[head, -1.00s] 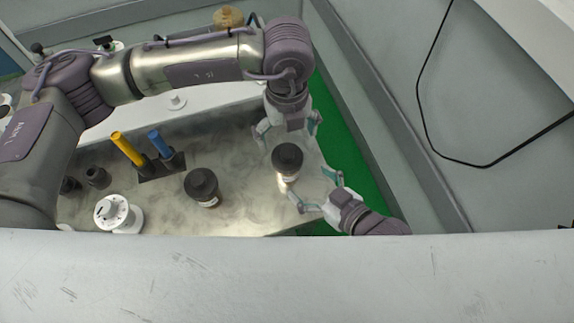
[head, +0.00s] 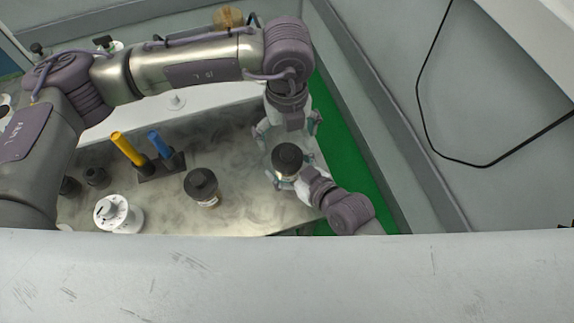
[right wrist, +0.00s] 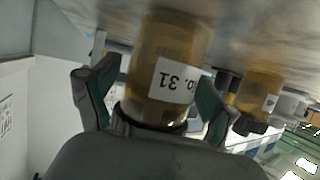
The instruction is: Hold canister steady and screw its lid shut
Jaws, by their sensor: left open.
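A canister with a black lid (head: 287,156) stands upright near the right end of the metal cart top. The right wrist view, upside down, shows its amber body (right wrist: 168,45) and a white label reading "31". My right gripper (head: 287,179) is low at the canister, with one finger on each side of it. In the right wrist view these fingers (right wrist: 155,95) are spread, with a gap at the left one. My left gripper (head: 288,132) is open and empty, pointing down just behind the canister and apart from it. The lid appears to sit on the canister; whether it is tight cannot be told.
A second black-lidded canister (head: 202,186) stands to the left, and also shows in the right wrist view (right wrist: 262,92). A black holder (head: 163,168) with yellow and blue tubes and a white round device (head: 117,213) are further left. Green floor (head: 345,150) lies beyond the cart's right edge.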

